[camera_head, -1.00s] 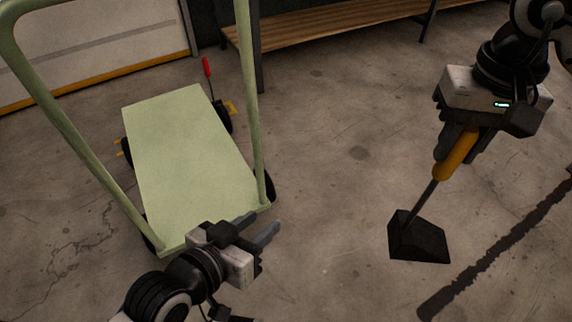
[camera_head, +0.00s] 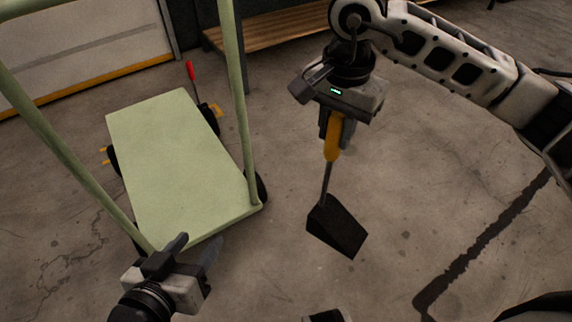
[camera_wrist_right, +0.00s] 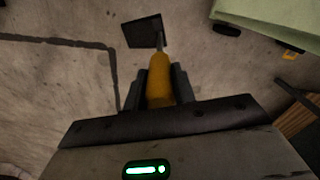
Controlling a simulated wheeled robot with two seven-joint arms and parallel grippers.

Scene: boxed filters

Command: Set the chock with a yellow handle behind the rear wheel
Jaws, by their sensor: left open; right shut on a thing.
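The chock (camera_head: 337,227) is a dark wedge on a thin rod with a yellow handle (camera_head: 333,138). My right gripper (camera_head: 333,125) is shut on the yellow handle, and the chock hangs below it, to the right of the cart. In the right wrist view the yellow handle (camera_wrist_right: 159,82) sits between the fingers, with the dark wedge (camera_wrist_right: 143,32) beyond. The rear wheel (camera_head: 261,187) shows partly at the cart's near right corner, left of the chock and apart from it. My left gripper (camera_head: 195,247) is open and empty by the cart's near edge.
The pale green cart (camera_head: 180,165) has tall handle posts at its near end. A red-handled chock (camera_head: 191,72) stands by the cart's far right wheel (camera_head: 209,117). A wooden bench (camera_head: 290,25) is at the back. The floor right of the cart is clear.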

